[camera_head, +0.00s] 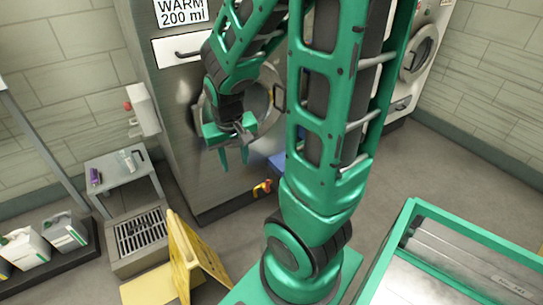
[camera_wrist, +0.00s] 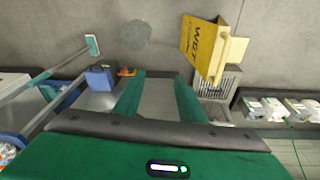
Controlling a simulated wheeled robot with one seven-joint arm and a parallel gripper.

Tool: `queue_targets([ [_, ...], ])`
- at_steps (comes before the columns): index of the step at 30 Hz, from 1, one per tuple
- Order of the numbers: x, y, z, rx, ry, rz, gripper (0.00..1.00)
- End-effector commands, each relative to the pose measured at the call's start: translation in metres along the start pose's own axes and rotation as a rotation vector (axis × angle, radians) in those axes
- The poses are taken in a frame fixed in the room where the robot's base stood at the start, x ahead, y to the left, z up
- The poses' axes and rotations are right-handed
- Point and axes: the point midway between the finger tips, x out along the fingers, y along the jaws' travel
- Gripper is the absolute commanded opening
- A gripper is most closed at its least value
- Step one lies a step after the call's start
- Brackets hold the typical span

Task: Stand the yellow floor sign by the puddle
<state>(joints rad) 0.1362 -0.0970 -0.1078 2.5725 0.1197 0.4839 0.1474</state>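The yellow floor sign (camera_head: 183,252) is on the floor at the lower left of the head view, its panels spread at an angle. I cannot tell whether it stands upright or lies on a side. In the wrist view the sign (camera_wrist: 203,48) shows dark "WET" lettering. A round, darker grey patch that looks like the puddle (camera_wrist: 135,33) lies left of the sign there, apart from it; I cannot make it out in the head view. My gripper (camera_head: 234,158) is raised before the steel machine, fingers down. In the wrist view my gripper (camera_wrist: 158,98) is open and empty.
A grey side table (camera_head: 122,168) with small bottles and a floor grate (camera_head: 140,231) stand near the sign. White jugs (camera_head: 66,232) stand on a dark tray at left. A green-framed cart (camera_head: 465,240) is at right. The wrist view shows a mop (camera_wrist: 92,45) and a blue box (camera_wrist: 101,78).

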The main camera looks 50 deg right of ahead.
Motion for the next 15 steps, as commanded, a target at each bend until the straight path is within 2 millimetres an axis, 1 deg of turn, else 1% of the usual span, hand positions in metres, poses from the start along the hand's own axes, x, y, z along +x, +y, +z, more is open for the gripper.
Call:
queue_targets([
  [1,-0.016,0.012,0.007,0.017,-0.010,0.000,0.37],
  [6,-0.060,0.045,0.047,0.059,-0.085,-0.008,0.37],
  [10,-0.086,0.061,0.077,0.083,-0.137,-0.028,0.37],
  [12,-0.096,0.066,0.090,0.091,-0.159,-0.040,0.37],
  [15,-0.106,0.069,0.104,0.097,-0.181,-0.053,0.37],
])
